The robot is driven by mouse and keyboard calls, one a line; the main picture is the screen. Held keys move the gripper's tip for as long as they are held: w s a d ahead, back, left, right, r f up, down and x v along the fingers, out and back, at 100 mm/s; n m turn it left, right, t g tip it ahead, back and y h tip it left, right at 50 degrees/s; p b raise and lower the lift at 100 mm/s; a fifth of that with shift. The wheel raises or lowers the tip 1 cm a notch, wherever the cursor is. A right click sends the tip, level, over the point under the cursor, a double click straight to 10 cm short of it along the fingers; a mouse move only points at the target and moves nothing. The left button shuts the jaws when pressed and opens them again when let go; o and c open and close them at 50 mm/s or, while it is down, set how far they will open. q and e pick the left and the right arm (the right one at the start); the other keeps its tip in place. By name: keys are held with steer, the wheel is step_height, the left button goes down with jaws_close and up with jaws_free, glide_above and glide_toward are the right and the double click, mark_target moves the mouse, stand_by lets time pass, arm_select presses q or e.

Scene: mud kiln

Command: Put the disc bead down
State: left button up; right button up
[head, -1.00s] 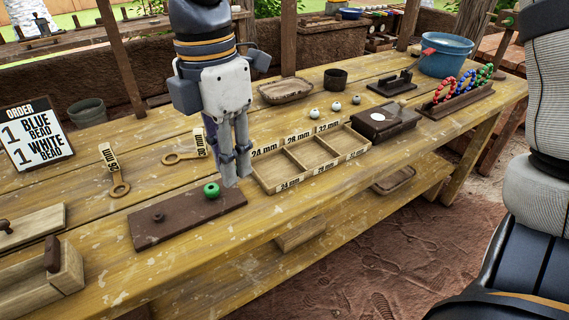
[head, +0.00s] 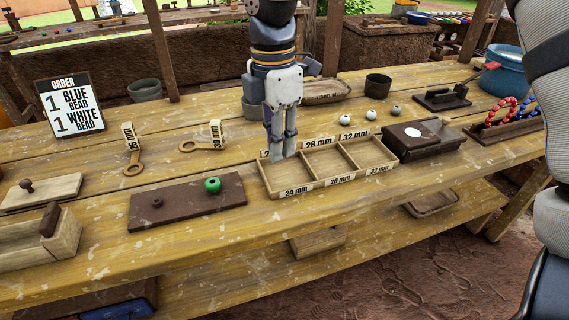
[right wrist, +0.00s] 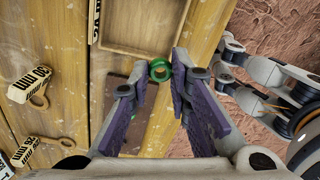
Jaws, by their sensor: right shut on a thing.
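My right gripper (head: 279,156) points down at the 24 mm end of the sorting tray (head: 327,184). In the right wrist view its fingertips (right wrist: 160,68) are shut on a green disc bead (right wrist: 159,71), just off the tray's edge in that picture. The held bead does not show clearly in the head view. The tray has three empty-looking compartments labelled 24, 28 and 32 mm. Another green bead (head: 212,185) sits on the dark brown board (head: 182,207), left of the tray.
Ring gauges marked 26 mm (head: 133,169) and 30 mm (head: 190,145) lie behind the board. Several pale beads (head: 371,116) lie behind the tray. A dark box (head: 425,142) stands right of it. An order sign (head: 69,106) stands at the left.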

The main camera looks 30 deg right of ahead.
mark_target(287, 175)
steer(key=f, duration=0.1)
steer(key=w+d+f, duration=0.1)
steer(key=d+f, duration=0.1)
steer(key=shift+w+d+f, duration=0.15)
steer(key=shift+w+f, duration=0.1)
steer(key=shift+f, duration=0.15)
steer(key=f, duration=0.1)
steer(key=d+f, duration=0.1)
steer(key=f, duration=0.1)
steer(key=f+b, duration=0.1)
steer(key=shift+w+d+f, duration=0.15)
steer(key=shift+w+f, duration=0.2)
steer(key=shift+w, duration=0.05)
arm_select(q)
steer(key=shift+s+f+g, duration=0.3)
steer(key=shift+s+f, duration=0.4)
steer(key=shift+s, duration=0.1)
arm_select(e)
steer(key=shift+r, duration=0.1)
steer(key=shift+o, duration=1.4)
steer(key=shift+f, duration=0.2)
steer(key=o, duration=0.4)
steer(key=shift+o, duration=0.2)
